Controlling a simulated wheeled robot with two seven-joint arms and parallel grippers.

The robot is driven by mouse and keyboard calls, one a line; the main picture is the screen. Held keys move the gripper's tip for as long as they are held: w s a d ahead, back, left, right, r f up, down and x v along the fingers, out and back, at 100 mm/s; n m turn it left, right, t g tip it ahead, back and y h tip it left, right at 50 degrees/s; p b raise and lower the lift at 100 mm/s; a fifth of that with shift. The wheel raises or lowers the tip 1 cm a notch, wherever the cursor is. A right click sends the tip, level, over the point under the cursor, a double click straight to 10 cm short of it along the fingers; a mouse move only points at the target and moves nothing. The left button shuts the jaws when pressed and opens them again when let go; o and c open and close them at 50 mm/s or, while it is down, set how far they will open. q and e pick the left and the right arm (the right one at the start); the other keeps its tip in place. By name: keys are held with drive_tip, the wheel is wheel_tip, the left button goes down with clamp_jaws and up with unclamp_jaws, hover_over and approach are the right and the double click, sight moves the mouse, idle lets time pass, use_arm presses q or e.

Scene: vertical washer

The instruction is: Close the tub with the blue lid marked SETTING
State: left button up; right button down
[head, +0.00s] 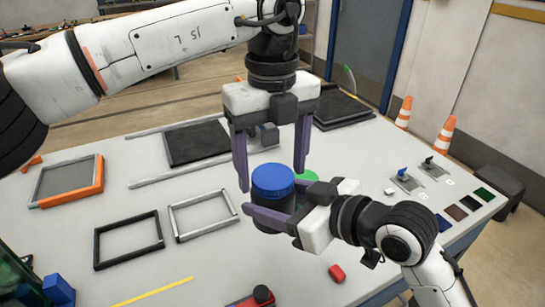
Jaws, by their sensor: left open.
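A dark tub (274,212) stands near the middle of the table with a blue lid (273,184) on top. No marking on the lid can be read, and I cannot tell whether it is fully seated. My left gripper (271,177) points down from above, open, with one purple finger on each side of the lid. A gap shows between the fingers and the lid. My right gripper (283,208) comes in from the right at tub height and is shut on the tub. One finger crosses the tub's front; the other is mostly hidden.
A green round thing (309,176) is partly hidden just behind the tub. Black (128,240) and grey (203,214) frames lie to the left. Small fixtures (408,181) and colour swatches (456,212) are at the right.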

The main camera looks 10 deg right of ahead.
use_arm(q)
drive_tip(key=c, duration=1.1)
drive_tip(key=m, duration=0.5)
drive_tip(key=shift+m, duration=0.3)
drive_tip(key=m, duration=1.8)
drive_tip(key=shift+m, duration=0.4)
drive_tip(key=o, duration=1.2)
